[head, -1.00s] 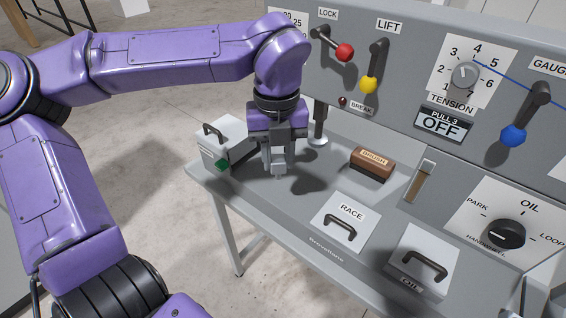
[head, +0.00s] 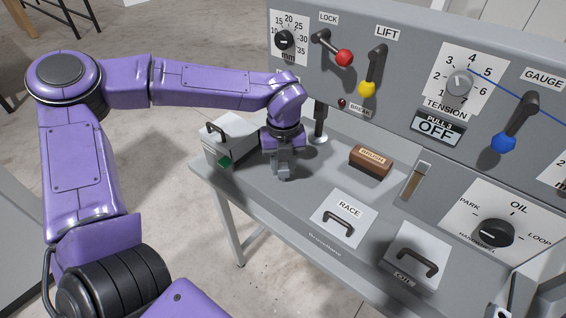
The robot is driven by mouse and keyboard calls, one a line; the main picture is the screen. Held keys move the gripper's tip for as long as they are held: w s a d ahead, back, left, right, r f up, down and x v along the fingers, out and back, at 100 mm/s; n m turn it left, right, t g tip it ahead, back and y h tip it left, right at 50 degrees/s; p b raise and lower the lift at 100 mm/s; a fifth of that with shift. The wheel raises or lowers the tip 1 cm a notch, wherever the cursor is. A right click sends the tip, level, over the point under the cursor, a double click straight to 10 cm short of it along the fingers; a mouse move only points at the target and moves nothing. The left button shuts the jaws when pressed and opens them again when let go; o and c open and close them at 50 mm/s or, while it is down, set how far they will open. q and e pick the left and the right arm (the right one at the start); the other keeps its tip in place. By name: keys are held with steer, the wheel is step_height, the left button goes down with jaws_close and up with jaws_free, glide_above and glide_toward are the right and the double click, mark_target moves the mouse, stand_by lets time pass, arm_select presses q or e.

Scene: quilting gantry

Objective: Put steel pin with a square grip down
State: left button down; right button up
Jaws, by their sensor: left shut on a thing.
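My left gripper (head: 283,174) points down over the left part of the grey table (head: 300,213), close above or at its surface. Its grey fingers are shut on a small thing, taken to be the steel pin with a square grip. The pin is mostly hidden by the fingers and too small to make out clearly. I cannot tell whether its lower end touches the table. My right gripper is not in view.
A light grey lidded box (head: 229,140) stands left of the gripper, and a metal post (head: 320,125) behind it. A brown brush (head: 370,161) lies to the right. The RACE plate (head: 343,219) and OIL lid (head: 417,258) have handles. Table between gripper and RACE plate is clear.

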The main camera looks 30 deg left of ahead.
mark_target(283, 166)
arm_select(q)
steer(key=c, duration=0.8)
jaws_free()
steer(key=shift+f, duration=0.1)
step_height(283, 166, up, 12)
steer(key=shift+r+b, duration=0.25)
steer(key=shift+b, duration=0.3)
